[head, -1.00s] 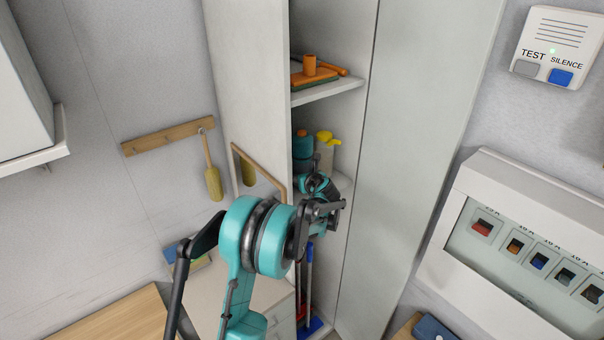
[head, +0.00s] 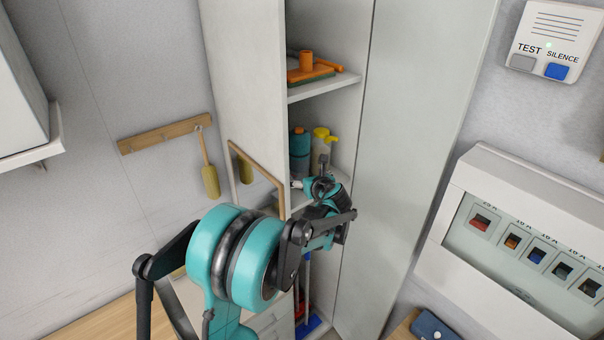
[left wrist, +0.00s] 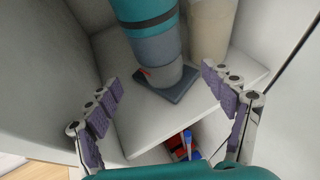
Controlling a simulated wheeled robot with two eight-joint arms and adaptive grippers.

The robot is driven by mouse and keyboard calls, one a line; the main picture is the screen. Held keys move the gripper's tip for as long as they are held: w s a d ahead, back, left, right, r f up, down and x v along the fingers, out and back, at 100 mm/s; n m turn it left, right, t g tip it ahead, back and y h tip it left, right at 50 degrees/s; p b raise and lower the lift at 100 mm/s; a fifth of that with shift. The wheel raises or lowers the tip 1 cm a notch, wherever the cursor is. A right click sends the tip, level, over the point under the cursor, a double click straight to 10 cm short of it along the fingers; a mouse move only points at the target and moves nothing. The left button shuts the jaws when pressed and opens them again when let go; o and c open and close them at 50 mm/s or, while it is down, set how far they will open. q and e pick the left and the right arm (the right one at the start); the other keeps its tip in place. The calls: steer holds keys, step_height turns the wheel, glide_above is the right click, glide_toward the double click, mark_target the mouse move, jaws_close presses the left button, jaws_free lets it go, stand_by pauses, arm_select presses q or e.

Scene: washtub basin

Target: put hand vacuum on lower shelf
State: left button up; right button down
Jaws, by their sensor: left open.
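The item I take for the hand vacuum, teal above and grey below (head: 299,150), stands upright on the lower shelf (head: 336,186) of the tall cabinet. In the left wrist view, the vacuum (left wrist: 158,55) has a dark square base flat on the shelf (left wrist: 140,128) and a small red detail. My left gripper (head: 300,184) is at the shelf's front. Its fingers (left wrist: 160,98) are spread wide and empty, with the vacuum beyond them, apart from both. The vacuum's top is cut off in the wrist view. My right gripper is not in view.
A pale bottle with a yellow top (head: 323,146) stands right beside the vacuum. The upper shelf (head: 325,88) holds an orange tool and a brush. Blue and red cleaning tools (left wrist: 183,142) stand below.

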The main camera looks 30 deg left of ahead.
arm_select(q)
steer(key=shift+v, duration=1.5)
steer(key=shift+f, duration=0.1)
